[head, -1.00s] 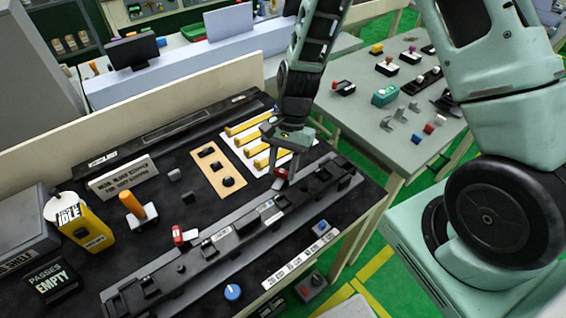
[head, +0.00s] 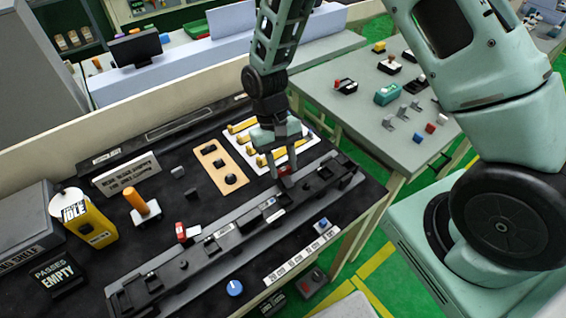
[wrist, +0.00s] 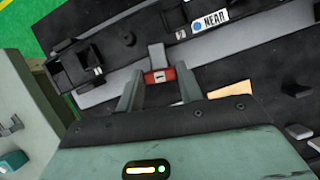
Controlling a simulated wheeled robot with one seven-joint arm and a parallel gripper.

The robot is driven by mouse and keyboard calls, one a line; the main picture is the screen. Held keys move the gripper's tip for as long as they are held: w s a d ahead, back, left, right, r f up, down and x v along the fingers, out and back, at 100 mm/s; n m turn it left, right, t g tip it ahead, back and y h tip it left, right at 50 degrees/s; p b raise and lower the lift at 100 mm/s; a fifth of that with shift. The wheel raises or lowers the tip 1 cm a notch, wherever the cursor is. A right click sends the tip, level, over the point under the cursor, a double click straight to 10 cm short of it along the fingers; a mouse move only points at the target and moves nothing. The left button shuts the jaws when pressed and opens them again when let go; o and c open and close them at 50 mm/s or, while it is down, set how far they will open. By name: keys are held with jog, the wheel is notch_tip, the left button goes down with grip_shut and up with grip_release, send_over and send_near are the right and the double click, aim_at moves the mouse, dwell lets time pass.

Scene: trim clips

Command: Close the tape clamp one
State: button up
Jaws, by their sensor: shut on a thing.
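The tape clamp's red end (wrist: 159,76), with a small white mark, sits between the two fingertips of my gripper (wrist: 160,80) in the wrist view. A grey tab (wrist: 156,55) stands just beyond it. In the head view my gripper (head: 286,171) reaches down to the far right part of the long dark rail (head: 232,238). It is shut on the red piece, which is mostly hidden there by the fingers. A second red-ended clamp (head: 181,231) lies farther left along the rail, apart from my gripper.
A white plate with yellow bars (head: 243,126) lies close behind my gripper. A tan panel with black knobs (head: 221,170) and an orange-handled tool (head: 136,199) are to the left. A grey side table (head: 420,145) with small parts stands at the right.

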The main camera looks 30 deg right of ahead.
jog(key=shift+n+h, duration=0.3)
jog(key=shift+n, duration=0.5)
jog(key=o, duration=1)
jog(key=shift+w+r, duration=0.1)
jog(key=b+v, duration=0.3)
jog(key=v, duration=1.4)
jog(key=shift+a+r+b, duration=0.15)
jog(key=shift+r+b, duration=0.05)
jog(key=shift+b, duration=0.15)
jog(key=s+a+n+t, duration=0.1)
jog(key=s+n, duration=0.1)
jog(key=s, duration=0.6)
jog(key=s+a+n+t+y, duration=0.1)
jog(key=s+a+n+t, duration=0.1)
jog(key=s, duration=0.6)
jog(key=s+a+n+t, duration=0.1)
jog(key=s, duration=0.7)
jog(key=shift+s+a+r+n+t+b, duration=0.1)
jog(key=shift+s+a+n+t+b, duration=0.1)
jog(key=shift+s+n+t+b, duration=0.15)
